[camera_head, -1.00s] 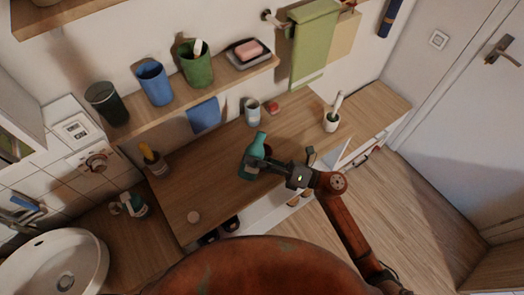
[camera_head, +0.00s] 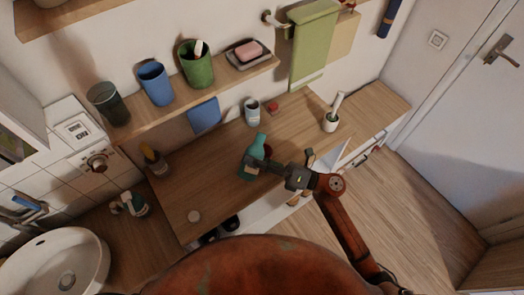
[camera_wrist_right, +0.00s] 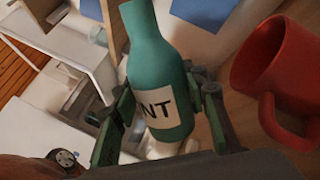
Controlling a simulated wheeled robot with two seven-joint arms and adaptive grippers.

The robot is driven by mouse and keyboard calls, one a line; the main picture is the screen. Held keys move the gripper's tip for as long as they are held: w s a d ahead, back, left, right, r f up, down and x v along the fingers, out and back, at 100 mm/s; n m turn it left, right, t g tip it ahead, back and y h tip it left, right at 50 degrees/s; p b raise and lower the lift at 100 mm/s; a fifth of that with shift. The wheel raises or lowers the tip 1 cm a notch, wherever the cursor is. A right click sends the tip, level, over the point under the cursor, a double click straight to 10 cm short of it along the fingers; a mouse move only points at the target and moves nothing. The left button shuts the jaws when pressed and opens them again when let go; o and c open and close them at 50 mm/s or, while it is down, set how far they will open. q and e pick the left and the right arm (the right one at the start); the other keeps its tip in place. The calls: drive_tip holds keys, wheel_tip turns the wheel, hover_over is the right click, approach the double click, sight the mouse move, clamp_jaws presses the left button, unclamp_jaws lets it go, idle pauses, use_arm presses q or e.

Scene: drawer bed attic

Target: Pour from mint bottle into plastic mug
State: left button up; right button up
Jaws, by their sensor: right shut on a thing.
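The teal mint bottle (camera_head: 259,141) is in my right gripper (camera_head: 257,163) above the wooden counter, near its middle. In the right wrist view the bottle (camera_wrist_right: 152,45) stands between the fingers (camera_wrist_right: 163,98), which are shut on its body at a pale label reading "NT". My left gripper is out of view.
A grey cup (camera_head: 252,113) and a small red item (camera_head: 273,108) stand at the counter's back. A white holder with a brush (camera_head: 331,122) is to the right. A shelf (camera_head: 226,82) holding cups overhangs the back.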

drive_tip(key=shift+s+a+f+m+t+p, duration=0.15)
drive_tip(key=shift+f+m+t+p, duration=0.1)
drive_tip(key=shift+m, duration=0.3)
drive_tip(key=shift+s+d+f+m+t+p, duration=0.15)
drive_tip(key=shift+m+p, duration=0.1)
drive_tip(key=shift+m, duration=0.3)
idle(1.5)
drive_tip(key=shift+s+a+f+m+t+p, duration=0.15)
drive_tip(key=shift+m+t+p, duration=0.4)
drive_tip(key=shift+m, duration=0.55)
idle(1.5)
drive_tip(key=shift+s+a+f+m+t+p, duration=0.1)
drive_tip(key=shift+f+m+t+p, duration=0.25)
drive_tip(key=shift+f+m, duration=0.65)
idle(1.8)
